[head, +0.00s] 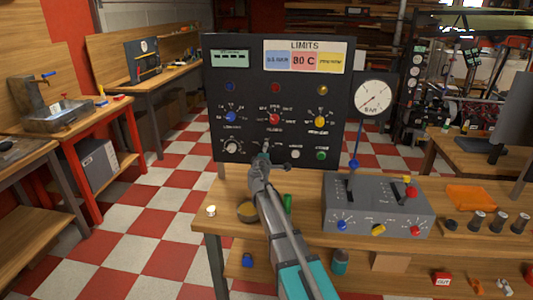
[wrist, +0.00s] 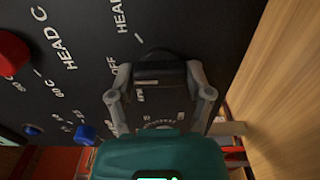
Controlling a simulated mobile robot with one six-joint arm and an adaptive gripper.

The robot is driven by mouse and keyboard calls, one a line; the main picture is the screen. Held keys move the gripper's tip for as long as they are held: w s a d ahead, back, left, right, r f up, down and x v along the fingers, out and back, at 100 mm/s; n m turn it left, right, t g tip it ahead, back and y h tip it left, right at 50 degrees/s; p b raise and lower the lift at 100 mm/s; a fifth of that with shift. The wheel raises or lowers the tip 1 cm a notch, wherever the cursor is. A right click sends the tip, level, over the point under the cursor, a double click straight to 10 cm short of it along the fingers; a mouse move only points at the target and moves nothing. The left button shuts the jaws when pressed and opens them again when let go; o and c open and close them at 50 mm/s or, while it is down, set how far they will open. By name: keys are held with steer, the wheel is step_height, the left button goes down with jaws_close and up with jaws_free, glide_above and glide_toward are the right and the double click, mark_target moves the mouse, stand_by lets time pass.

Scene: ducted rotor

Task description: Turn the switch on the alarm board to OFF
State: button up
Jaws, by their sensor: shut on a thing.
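The alarm board (head: 298,105) is a black upright panel behind the bench, with a LIMITS label, coloured lamps and dials. My gripper (head: 266,152) is at its lower middle, below the red dial. In the wrist view the fingers of my gripper (wrist: 160,74) straddle a dark switch (wrist: 158,72) on the board's black face (wrist: 60,20) and are shut on it. White OFF lettering shows beside the left fingertip. The switch's pointing direction cannot be told. In the head view my gripper and arm hide the switch.
A red knob (wrist: 12,54) and a blue knob (wrist: 85,132) stand near the gripper in the wrist view. A grey control box (head: 378,207) with levers sits on the bench to the right. A round gauge (head: 372,97) stands beside the board.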

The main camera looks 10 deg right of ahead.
steer(key=o, duration=1.1)
steer(key=shift+o, duration=0.2)
steer(key=shift+s, duration=0.1)
steer(key=v, duration=1.1)
steer(key=shift+s, duration=0.35)
steer(key=shift+s+a, duration=0.1)
steer(key=shift+a, duration=0.05)
